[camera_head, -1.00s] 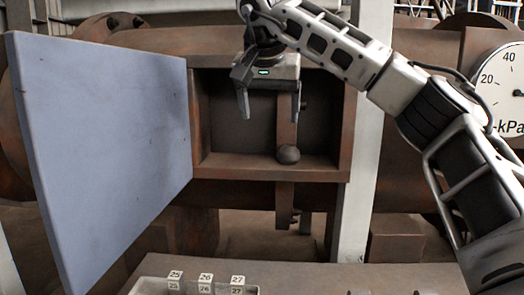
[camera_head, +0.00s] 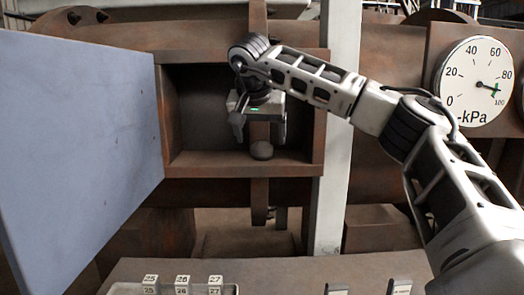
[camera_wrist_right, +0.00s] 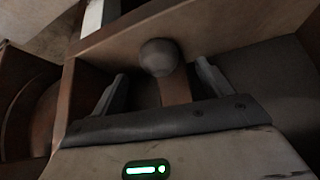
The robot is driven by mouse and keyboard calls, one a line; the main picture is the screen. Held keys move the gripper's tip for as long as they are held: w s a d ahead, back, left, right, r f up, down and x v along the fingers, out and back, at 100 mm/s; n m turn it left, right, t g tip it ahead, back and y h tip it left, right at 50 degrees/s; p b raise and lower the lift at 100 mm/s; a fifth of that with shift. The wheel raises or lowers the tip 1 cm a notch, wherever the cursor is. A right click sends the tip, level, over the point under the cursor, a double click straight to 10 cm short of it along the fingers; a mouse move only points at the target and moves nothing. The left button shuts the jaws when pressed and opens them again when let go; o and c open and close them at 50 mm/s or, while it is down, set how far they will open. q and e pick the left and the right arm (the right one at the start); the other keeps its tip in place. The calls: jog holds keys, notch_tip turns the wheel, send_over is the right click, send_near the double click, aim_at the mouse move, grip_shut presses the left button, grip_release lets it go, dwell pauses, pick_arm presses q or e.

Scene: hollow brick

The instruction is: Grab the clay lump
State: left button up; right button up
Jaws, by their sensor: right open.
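My right gripper (camera_head: 259,130) is inside the box opening, just above and behind the lump in the head view. Its fingers are spread; in the right wrist view the gripper (camera_wrist_right: 160,72) is open and empty. Contact with the lump does not show. My left gripper is not in view.
A blue-grey door panel (camera_head: 75,140) stands open to the left of the box. A pale post (camera_head: 338,140) and a kPa gauge (camera_head: 478,80) are to the right. A tray (camera_head: 175,290) with numbered cubes lies on the bench (camera_head: 270,270) below.

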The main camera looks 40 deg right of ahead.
aim_at(262, 142)
jog(key=x, duration=0.3)
jog(key=shift+d+f, duration=0.15)
jog(key=shift+f, duration=0.15)
jog(key=shift+c, duration=0.2)
jog(key=c, duration=1.1)
jog(key=shift+r, duration=0.15)
